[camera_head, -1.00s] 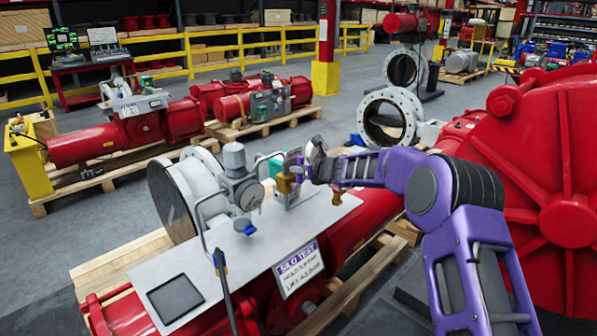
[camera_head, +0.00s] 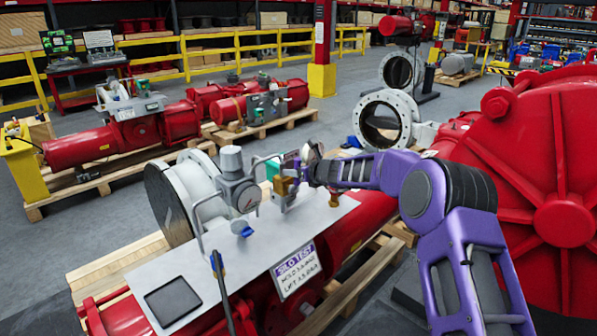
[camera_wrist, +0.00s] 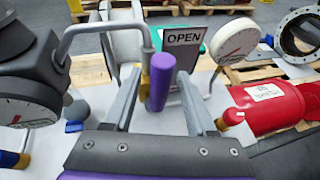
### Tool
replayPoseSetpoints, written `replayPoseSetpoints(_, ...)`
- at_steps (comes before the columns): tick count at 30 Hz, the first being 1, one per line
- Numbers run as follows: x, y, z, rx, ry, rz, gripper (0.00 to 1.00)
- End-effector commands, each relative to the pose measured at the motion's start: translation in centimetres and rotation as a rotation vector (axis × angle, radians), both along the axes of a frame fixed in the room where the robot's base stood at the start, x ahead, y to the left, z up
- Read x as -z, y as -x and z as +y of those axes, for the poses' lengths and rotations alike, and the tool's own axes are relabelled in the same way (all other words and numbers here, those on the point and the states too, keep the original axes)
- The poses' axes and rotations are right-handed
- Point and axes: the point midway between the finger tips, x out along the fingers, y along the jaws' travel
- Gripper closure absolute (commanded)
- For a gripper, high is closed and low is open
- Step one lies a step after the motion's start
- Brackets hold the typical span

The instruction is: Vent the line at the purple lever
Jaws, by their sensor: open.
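My gripper (camera_wrist: 160,74) is open, with one grey finger on each side of the lever and a visible gap on both sides. An "OPEN" plate (camera_wrist: 184,39) stands just behind the lever. In the head view my gripper (camera_head: 307,166) is beside the brass valve body (camera_head: 285,186) on the pale mounting plate (camera_head: 228,245). There the lever is mostly hidden by my gripper and the fittings.
A gauge with a regulator (camera_head: 246,197) stands left of the valve. In the wrist view a white gauge (camera_wrist: 236,41) is close to the right finger, and a dark one (camera_wrist: 28,105) is at left. A bent grey pipe (camera_wrist: 95,27) crosses near the left finger. A lettered sign (camera_head: 296,271) hangs at front.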

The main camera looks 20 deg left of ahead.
Motion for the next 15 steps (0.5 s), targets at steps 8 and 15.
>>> replayPoseSetpoints(8, -0.6, 1.1, -1.5, 0.002, -0.001, -0.001, 0.43)
replayPoseSetpoints(15, -2.3, 3.8, -4.5, 0.002, 0.001, -0.002, 0.43)
